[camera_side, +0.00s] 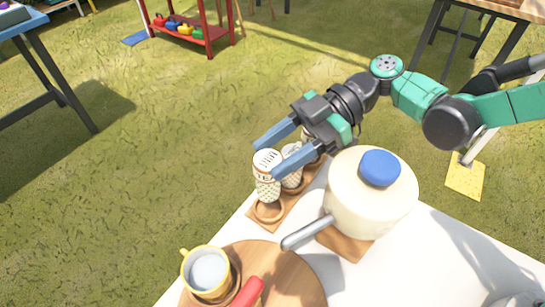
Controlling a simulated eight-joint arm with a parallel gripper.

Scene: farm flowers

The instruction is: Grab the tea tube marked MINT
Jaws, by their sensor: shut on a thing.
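My gripper (267,158) has two blue fingers and reaches in from the right. It is shut on the nearest tea tube (268,187), a pale patterned cylinder with lettering on its lid. The lettering is too small to read with certainty, so I cannot tell if it says MINT. The tube is upright, above a round wooden ring of the holder (287,207); I cannot tell if it still touches it. A second similar tube (292,178) stands just behind, partly hidden by a finger. A third tube (307,134) is mostly hidden by my gripper.
A large cream pot (372,205) with a blue knob and grey handle stands right of the tubes on a wooden board. A yellow mug (206,271) and a red-handled item (248,292) are on a round wooden board in front.

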